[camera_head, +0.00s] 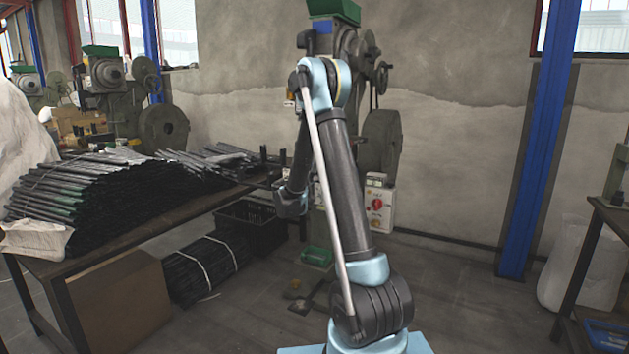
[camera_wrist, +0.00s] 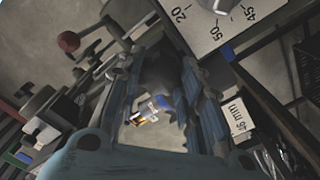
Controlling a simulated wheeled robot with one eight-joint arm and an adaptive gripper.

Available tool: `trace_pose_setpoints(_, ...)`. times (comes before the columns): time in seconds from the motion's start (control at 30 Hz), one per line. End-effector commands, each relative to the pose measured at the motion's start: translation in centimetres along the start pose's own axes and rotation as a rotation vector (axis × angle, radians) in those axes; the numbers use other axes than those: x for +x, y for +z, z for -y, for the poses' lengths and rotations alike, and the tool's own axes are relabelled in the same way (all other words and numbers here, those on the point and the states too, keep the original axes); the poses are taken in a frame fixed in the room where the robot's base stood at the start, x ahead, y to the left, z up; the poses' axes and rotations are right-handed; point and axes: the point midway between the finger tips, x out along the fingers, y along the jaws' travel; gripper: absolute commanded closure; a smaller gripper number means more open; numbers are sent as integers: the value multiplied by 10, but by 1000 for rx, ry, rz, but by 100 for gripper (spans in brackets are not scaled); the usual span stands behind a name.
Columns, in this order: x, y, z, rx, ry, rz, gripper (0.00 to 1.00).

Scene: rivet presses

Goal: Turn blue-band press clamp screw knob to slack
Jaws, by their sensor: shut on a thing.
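In the wrist view my gripper (camera_wrist: 175,78) reaches into the press with its two blue-grey fingers. It is shut on a dark rounded thing, apparently the clamp screw knob (camera_wrist: 160,65), which is shadowed and partly hidden by the fingers. A pale scale plate (camera_wrist: 210,30) with the numbers 20, 45 and 50 lies just beyond the fingers. A small blue patch (camera_wrist: 227,53) shows at its edge. In the head view the press (camera_head: 345,42) with a green top stands behind my arm. My gripper cannot be made out there, and the knob is hidden.
A red ball handle (camera_wrist: 68,41) is left of the fingers, and a "45 mm" tag (camera_wrist: 238,117) is on the right. In the head view a bench (camera_head: 125,236) piled with dark bars (camera_head: 85,195) stands left, and a control box (camera_head: 378,205) is behind my arm.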

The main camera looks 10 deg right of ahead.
Motion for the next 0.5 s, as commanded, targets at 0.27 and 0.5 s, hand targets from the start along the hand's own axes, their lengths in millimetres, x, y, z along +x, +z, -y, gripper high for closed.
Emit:
trace_pose_setpoints(0.27, -1, 1, 1, -259, -2, 1, 90)
trace_pose_setpoints(0.5, -1, 1, 2, -486, -3, 0, 90)
